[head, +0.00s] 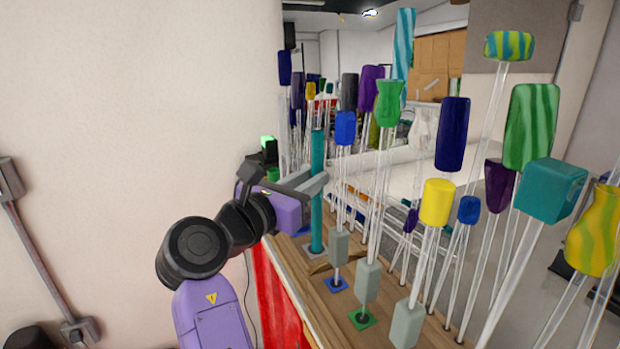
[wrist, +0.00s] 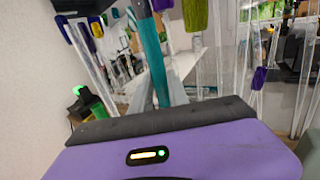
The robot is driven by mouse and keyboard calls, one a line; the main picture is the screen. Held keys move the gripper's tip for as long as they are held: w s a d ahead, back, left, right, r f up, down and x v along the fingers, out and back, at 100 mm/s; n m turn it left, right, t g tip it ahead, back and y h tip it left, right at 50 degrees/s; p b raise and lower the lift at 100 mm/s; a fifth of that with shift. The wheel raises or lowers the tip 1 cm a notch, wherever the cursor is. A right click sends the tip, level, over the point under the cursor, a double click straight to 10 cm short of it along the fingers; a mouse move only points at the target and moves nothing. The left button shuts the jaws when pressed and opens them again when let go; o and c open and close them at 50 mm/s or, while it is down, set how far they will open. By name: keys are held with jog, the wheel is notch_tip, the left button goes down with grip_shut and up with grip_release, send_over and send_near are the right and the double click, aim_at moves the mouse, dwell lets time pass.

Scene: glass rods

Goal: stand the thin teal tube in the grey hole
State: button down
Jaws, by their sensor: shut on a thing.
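The thin teal tube (head: 317,222) stands close to upright in the head view, left of the rods. My gripper (head: 316,184) is shut on it at about mid-height, coming from the left. The tube's lower end is at the grey square (head: 308,249) on the wooden top; the hole itself is hidden, and I cannot tell whether the end is inside it or just above. In the wrist view the tube (wrist: 150,52) rises beyond the gripper's purple housing, its lower part hidden; it leans slightly in that picture.
Beside it on the wooden top (head: 290,262) are a blue square (head: 337,285) and a green square (head: 362,319), each under a clear rod with a grey block. Several tall glass rods with coloured heads, one yellow (head: 437,202), crowd the right. A bare wall (head: 130,120) is at left.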

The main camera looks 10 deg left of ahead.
jog(key=shift+f, duration=0.2)
jog(key=c, duration=1.2)
grip_release()
